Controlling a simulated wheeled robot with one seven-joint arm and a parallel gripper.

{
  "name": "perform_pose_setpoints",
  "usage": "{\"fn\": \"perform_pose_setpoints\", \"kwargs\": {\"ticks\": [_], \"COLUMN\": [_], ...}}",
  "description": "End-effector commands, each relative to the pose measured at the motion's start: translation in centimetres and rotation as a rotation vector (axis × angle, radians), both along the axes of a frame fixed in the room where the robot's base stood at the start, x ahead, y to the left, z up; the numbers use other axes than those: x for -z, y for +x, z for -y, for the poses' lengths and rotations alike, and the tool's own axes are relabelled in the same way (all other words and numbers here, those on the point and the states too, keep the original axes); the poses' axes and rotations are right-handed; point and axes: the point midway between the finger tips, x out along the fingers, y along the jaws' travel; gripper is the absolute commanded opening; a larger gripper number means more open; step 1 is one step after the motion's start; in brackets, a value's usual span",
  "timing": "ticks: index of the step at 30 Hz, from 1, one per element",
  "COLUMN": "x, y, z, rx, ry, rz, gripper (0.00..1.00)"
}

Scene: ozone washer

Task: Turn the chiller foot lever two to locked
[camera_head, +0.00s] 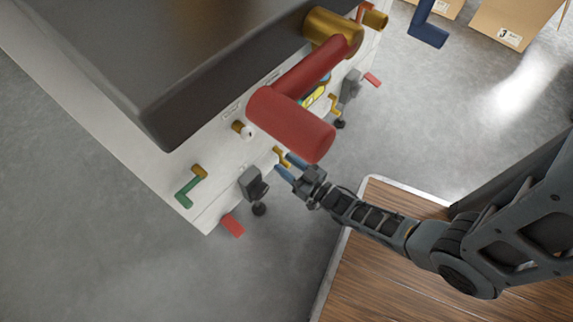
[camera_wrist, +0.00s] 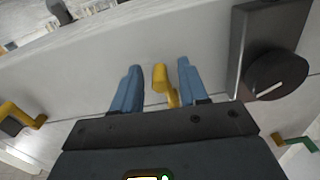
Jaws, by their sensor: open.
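A small yellow lever (camera_head: 281,155) sticks out low on the side of the white machine; no label tells me whether it is foot lever two. My gripper (camera_head: 287,167) is open at that side. In the wrist view its two blue fingers (camera_wrist: 157,86) stand either side of the yellow lever (camera_wrist: 160,80), with gaps on both sides; contact is not visible. Another yellow lever (camera_head: 334,104) is farther along the same side, and a yellow lever (camera_wrist: 18,118) shows at left in the wrist view. Small red levers (camera_head: 232,225) (camera_head: 372,80) stick out near the machine's feet.
A large red handle (camera_head: 305,132) juts out above my gripper. A dark knob (camera_wrist: 276,75) on a grey block (camera_head: 252,183) is close to the right finger. A green lever (camera_head: 190,187) is at the corner. A wooden-topped surface (camera_head: 400,285) lies under my arm.

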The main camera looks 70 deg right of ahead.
Motion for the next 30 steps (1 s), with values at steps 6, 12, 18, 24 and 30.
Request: {"fn": "perform_pose_setpoints", "kwargs": {"ticks": [6,12,18,24,30], "x": [-0.02,-0.02,-0.01,-0.01,-0.01], "y": [0.45,0.42,0.41,0.40,0.40], "z": [0.10,0.09,0.09,0.10,0.05], "rx": [-0.001,0.000,0.000,0.000,0.000], "ry": [0.000,0.000,0.000,0.001,0.011], "rz": [0.000,0.000,0.000,0.000,0.003], "gripper": [0.43,0.36,0.17,0.00,0.00]}}
